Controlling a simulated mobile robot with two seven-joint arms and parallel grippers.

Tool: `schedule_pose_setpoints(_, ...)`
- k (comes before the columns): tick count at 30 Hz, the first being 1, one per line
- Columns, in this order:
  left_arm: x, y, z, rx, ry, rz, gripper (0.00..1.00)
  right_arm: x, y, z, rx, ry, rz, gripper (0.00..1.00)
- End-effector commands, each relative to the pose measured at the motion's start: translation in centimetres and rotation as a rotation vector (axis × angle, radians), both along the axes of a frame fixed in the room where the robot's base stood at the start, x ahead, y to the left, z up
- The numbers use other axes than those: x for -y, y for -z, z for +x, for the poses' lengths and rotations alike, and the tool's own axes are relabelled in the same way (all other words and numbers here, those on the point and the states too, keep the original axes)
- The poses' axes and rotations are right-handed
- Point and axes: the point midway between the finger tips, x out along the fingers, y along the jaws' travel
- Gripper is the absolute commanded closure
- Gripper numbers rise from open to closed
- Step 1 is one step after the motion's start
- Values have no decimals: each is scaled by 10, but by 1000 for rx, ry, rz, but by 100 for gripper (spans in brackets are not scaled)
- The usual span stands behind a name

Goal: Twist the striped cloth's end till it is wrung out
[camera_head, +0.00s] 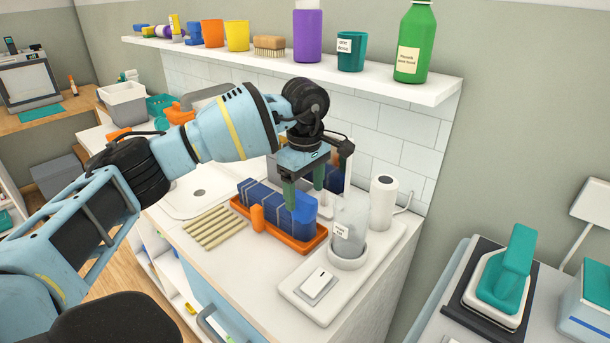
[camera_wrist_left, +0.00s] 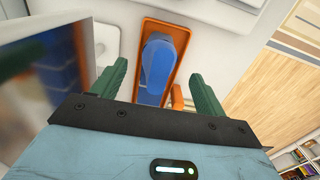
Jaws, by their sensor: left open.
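The striped cloth (camera_head: 262,203) is a blue bundle with thin pale stripes, lying lengthwise in an orange tray (camera_head: 283,240) on the white counter. In the left wrist view the cloth's blue rounded end (camera_wrist_left: 158,65) lies between my fingers, inside the orange tray (camera_wrist_left: 181,29). My left gripper (camera_head: 304,190) is open with green fingers pointing down over the cloth's right end. No grip on the cloth shows. The fingers hide part of that end. My right gripper is out of view.
An orange upright piece (camera_head: 257,217) stands at the tray's near side. A clear container (camera_head: 349,225), a paper roll (camera_head: 383,203) and a white switch plate (camera_head: 319,285) stand to the right. A slatted rack (camera_head: 215,228) lies left. A shelf (camera_head: 300,68) with bottles and cups runs above.

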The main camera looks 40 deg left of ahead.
Motion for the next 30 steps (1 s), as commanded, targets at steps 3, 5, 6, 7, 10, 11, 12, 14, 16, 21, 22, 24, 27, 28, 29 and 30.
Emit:
schedule_pose_setpoints(3, 0, 17, -1, -2, 0, 1, 27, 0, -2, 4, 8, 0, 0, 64)
schedule_pose_setpoints(5, 0, 24, 0, 0, 0, 1, 27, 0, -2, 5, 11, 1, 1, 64)
schedule_pose_setpoints(6, 0, 27, 0, 0, 0, 1, 27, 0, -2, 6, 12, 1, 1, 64)
schedule_pose_setpoints(7, 0, 30, 0, 0, 0, 1, 27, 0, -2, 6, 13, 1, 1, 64)
schedule_pose_setpoints(10, 0, 36, 0, 1, 0, 0, 27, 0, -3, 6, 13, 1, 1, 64)
schedule_pose_setpoints(11, 0, 37, 0, 1, 0, 0, 27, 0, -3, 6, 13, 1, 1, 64)
schedule_pose_setpoints(12, 0, 38, 0, 1, 0, 0, 27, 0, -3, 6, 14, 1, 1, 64)
schedule_pose_setpoints(14, 0, 39, 0, 1, 0, 0, 27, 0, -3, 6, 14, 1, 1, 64)
schedule_pose_setpoints(16, 0, 39, 0, 1, 0, 0, 27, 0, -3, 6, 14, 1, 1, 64)
schedule_pose_setpoints(21, 0, 39, 0, 1, 0, 0, 31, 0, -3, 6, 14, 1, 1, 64)
schedule_pose_setpoints(22, 0, 39, 0, 1, 0, 0, 35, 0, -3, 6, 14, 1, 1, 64)
schedule_pose_setpoints(24, 0, 39, 0, 1, 0, 0, 44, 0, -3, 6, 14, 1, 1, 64)
schedule_pose_setpoints(27, 0, 39, 0, 2, 0, 0, 57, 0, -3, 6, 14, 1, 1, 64)
schedule_pose_setpoints(28, 0, 39, 0, 2, 0, 0, 61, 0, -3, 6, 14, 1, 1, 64)
schedule_pose_setpoints(29, 0, 39, 0, 2, 0, 0, 65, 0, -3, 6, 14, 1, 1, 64)
schedule_pose_setpoints(30, 0, 39, 0, 2, 0, 0, 70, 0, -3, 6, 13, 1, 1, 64)
